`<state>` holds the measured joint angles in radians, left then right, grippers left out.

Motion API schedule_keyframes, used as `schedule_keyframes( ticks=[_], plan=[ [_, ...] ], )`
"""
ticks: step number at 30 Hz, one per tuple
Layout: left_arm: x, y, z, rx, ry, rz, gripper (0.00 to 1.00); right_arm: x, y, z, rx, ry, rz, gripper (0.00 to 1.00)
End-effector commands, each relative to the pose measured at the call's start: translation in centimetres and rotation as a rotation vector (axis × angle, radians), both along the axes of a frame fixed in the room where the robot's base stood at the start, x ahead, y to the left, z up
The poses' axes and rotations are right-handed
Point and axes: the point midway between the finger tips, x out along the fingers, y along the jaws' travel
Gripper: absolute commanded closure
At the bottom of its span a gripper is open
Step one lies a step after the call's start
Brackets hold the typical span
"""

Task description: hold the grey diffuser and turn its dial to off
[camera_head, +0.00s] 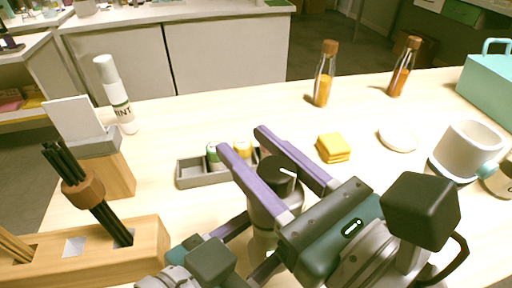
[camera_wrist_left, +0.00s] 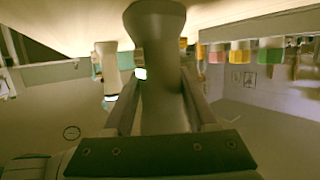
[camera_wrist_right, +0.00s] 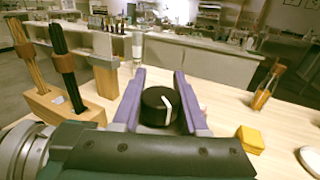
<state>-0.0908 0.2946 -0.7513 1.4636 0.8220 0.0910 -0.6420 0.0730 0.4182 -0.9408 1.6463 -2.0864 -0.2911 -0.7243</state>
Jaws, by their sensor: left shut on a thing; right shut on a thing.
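The grey diffuser (camera_head: 262,212) stands upright in the head view, its lower part hidden by my arms. On its top is a black dial (camera_head: 278,168) with a white mark pointing to the right; the dial also shows in the right wrist view (camera_wrist_right: 154,106). My right gripper (camera_head: 244,140) is shut on the dial, one purple finger on each side, tips reaching past it. My left gripper (camera_wrist_left: 163,72) is shut on the diffuser's body (camera_wrist_left: 160,100), with a finger on either side.
A grey tray (camera_head: 190,180) with small bottles sits just behind the diffuser. A wooden reed holder (camera_head: 150,246) and a white-capped bottle (camera_head: 117,92) stand left. Yellow blocks (camera_head: 333,148), a white dish (camera_head: 398,138) and a pale mug (camera_head: 466,148) are right.

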Motion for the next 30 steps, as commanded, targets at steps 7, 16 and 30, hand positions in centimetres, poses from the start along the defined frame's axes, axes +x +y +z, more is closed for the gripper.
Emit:
schedule_keyframes(
  ticks=[7, 16, 30],
  plan=[
    [0.0, 0.0, 0.0, 0.0, 0.001, 0.0, 1.0, 0.0, 0.1, 0.1, 0.007, -0.001, -0.034, 1.0],
    [0.0, 0.0, 0.0, 0.0, 0.002, -0.001, 1.0, 0.3, -0.3, 0.1, 0.012, 0.003, -0.216, 1.0],
    [0.0, 0.0, 0.0, 0.0, 0.001, -0.001, 1.0, 0.8, -1.5, 0.0, 0.003, 0.003, -0.602, 1.0]
  ],
)
